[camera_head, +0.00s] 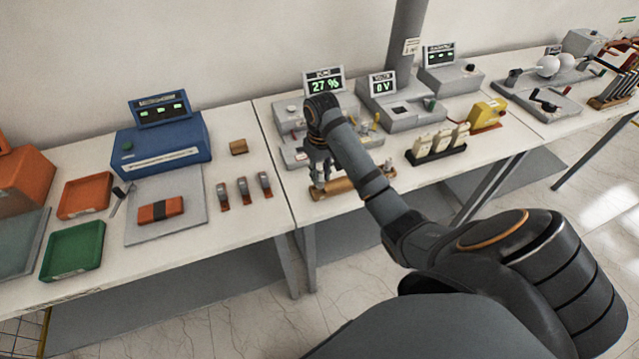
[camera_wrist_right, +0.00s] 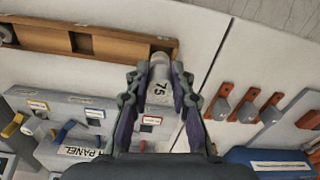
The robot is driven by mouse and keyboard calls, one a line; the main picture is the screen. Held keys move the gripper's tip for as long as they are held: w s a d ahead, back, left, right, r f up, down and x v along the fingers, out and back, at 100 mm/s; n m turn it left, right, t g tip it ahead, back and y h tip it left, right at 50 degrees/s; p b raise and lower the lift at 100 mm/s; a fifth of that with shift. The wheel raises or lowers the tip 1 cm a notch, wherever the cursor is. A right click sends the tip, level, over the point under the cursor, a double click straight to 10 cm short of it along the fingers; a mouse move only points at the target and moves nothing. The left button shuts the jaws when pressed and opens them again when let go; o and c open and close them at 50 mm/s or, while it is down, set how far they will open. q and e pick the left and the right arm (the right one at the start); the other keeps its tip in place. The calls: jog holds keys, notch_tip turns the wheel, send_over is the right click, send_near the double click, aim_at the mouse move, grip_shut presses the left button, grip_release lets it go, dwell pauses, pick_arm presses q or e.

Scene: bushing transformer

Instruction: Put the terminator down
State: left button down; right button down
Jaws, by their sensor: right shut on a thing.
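My right gripper (camera_head: 320,182) is over the left end of a long wooden rack (camera_head: 352,185) at the front edge of the right-hand table. In the right wrist view the gripper (camera_wrist_right: 160,90) is shut on the terminator (camera_wrist_right: 160,88), a grey-white cylinder marked "75". The terminator's far end overlaps the end of the wooden rack (camera_wrist_right: 110,42) in that view. I cannot tell whether it touches the rack. In the head view the fingers mostly hide the terminator. My left gripper is in neither view.
Behind the gripper is a grey panel unit (camera_head: 292,155) with a "27 %" display (camera_head: 325,83). To the right is a black holder (camera_head: 437,156) with several cream blocks. On the left table are levers (camera_head: 243,188), a blue device (camera_head: 165,143) and a green tray (camera_head: 73,250).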

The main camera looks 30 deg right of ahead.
jog(key=f+b, duration=0.2)
jog(key=f, duration=0.1)
jog(key=shift+w+f+b, duration=0.15)
jog(key=shift+w+b, duration=0.15)
jog(key=shift+b, duration=0.1)
jog(key=shift+w+f, duration=0.1)
jog(key=shift+f, duration=0.3)
jog(key=shift+r, duration=0.1)
jog(key=c, duration=1.2)
grip_release()
jog(key=shift+o, duration=0.2)
